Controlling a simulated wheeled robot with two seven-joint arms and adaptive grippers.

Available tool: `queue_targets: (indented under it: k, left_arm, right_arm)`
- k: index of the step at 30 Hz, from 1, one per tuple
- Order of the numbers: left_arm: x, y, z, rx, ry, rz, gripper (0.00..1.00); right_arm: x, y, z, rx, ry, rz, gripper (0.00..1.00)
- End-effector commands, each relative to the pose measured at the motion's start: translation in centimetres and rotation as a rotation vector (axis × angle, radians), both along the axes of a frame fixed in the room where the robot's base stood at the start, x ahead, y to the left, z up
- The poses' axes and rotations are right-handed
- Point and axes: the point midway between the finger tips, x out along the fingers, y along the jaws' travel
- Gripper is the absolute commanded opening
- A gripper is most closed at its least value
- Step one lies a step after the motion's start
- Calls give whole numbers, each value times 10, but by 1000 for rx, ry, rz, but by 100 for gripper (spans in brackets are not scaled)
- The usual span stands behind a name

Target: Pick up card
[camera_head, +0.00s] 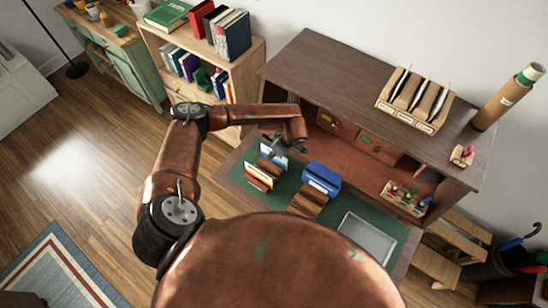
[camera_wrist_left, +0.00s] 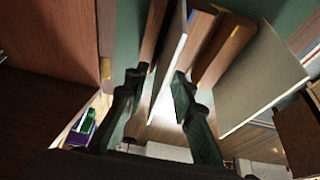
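A wooden card holder (camera_head: 266,171) stands on the green desk mat, with a pale card (camera_head: 258,170) with an orange part at its front. Behind it a white and blue card (camera_head: 268,149) stands by my left gripper (camera_head: 280,146). In the left wrist view a thin pale card (camera_wrist_left: 170,52) is seen nearly edge-on between the fingers of my left gripper (camera_wrist_left: 160,74). The fingers are apart, with gaps beside the card. A second, wider pale card (camera_wrist_left: 262,80) stands to the right, outside the fingers. My right gripper is not in view.
On the mat (camera_head: 289,184) stand a blue box (camera_head: 321,177) and a stepped wooden holder (camera_head: 308,201), with a grey tray (camera_head: 367,238) to the right. The dark desk top (camera_head: 345,75) overhangs behind, above small drawers (camera_head: 368,145). A bookcase (camera_head: 245,65) stands left.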

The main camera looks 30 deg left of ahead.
Motion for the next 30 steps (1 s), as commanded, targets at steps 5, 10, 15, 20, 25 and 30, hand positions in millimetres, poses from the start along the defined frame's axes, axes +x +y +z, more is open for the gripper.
queue_targets:
  k: [5,10,15,20,25,30]
  left_arm:
    - [0,0,0,0,0,0,23]
    - [0,0,0,0,0,0,19]
    - [0,0,0,0,0,0,7]
    - [0,0,0,0,0,0,0]
    - [0,0,0,0,0,0,0]
    - [0,0,0,0,0,0,0]
  right_arm:
    - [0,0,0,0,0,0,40]
    - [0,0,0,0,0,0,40]
    - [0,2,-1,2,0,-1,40]
    - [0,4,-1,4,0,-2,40]
    - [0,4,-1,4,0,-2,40]
    - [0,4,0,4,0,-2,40]
